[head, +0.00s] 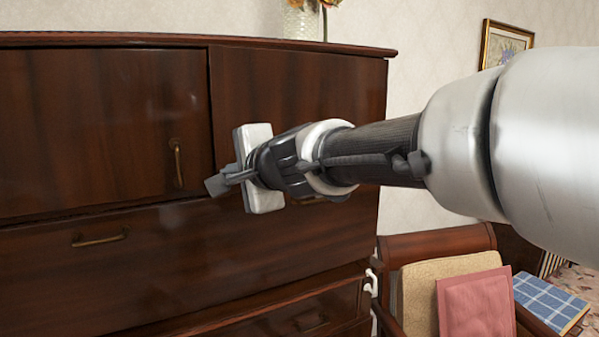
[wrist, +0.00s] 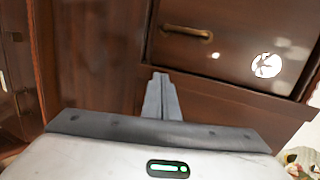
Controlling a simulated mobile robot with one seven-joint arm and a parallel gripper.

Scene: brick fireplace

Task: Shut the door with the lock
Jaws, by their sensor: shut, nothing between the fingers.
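A dark wooden cabinet (head: 295,80) fills the left and middle of the head view. Its upper left door (head: 90,120) has an upright brass handle (head: 177,162) near its right edge. The door looks close to its frame, but I cannot tell whether it is fully flush. I cannot clearly make out a lock. My gripper (head: 216,185) is shut and empty, its tips in front of the door's lower right corner; contact is unclear. In the wrist view my gripper (wrist: 160,82) points at dark wood, below and left of a brass handle (wrist: 187,32).
A drawer with a brass handle (head: 100,237) lies under the door, with another drawer (head: 305,310) lower down. A chair with a pink cushion (head: 475,305) and a blue checked item (head: 548,300) stands at the lower right. A vase (head: 302,22) stands on the cabinet top.

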